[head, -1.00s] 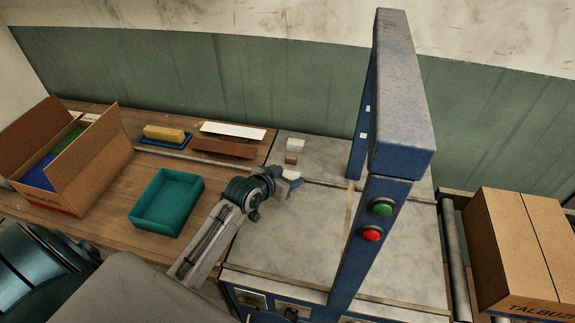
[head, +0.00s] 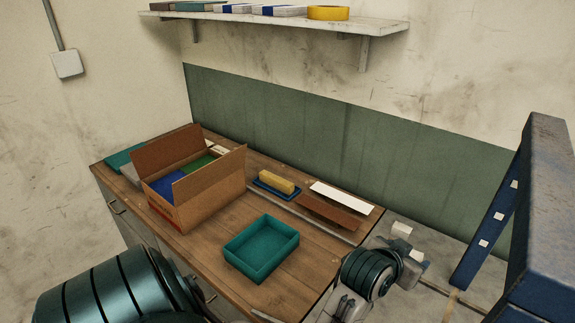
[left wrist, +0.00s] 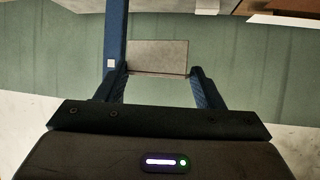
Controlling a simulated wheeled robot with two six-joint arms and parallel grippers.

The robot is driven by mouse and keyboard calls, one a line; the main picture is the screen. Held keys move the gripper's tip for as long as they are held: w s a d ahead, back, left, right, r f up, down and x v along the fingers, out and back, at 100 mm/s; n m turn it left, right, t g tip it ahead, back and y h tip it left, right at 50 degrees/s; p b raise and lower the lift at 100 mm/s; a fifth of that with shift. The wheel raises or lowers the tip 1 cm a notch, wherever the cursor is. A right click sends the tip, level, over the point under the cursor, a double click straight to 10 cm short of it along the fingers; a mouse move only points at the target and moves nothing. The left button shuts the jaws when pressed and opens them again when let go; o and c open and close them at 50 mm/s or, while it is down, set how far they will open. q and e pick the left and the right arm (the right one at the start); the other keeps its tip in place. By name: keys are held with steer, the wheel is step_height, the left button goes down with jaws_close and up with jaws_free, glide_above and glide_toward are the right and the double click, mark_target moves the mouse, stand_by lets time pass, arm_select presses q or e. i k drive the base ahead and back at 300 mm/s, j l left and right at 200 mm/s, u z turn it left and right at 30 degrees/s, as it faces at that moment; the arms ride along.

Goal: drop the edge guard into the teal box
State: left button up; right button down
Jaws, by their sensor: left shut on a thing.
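My left gripper (head: 412,257) is at the right of the head view, over the grey machine top and to the right of the teal box. In the left wrist view, its two fingers (left wrist: 158,72) are shut on the edge guard (left wrist: 158,55), a flat greyish-beige piece spanning the gap between the fingertips. In the head view the held piece is small and hard to make out. The teal box (head: 250,269) is open, looks empty and stands on the wooden bench, well apart from the gripper. My right gripper is not in view.
An open cardboard carton (head: 212,197) stands left of the teal box. A yellow block (head: 277,182) on a blue tray, a brown strip (head: 328,212) and a white sheet (head: 342,197) lie behind it. A blue machine frame (head: 545,220) rises at the right. A shelf (head: 300,22) hangs above.

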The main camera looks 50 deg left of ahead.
mark_target(261, 253)
steer(key=u, duration=1.8)
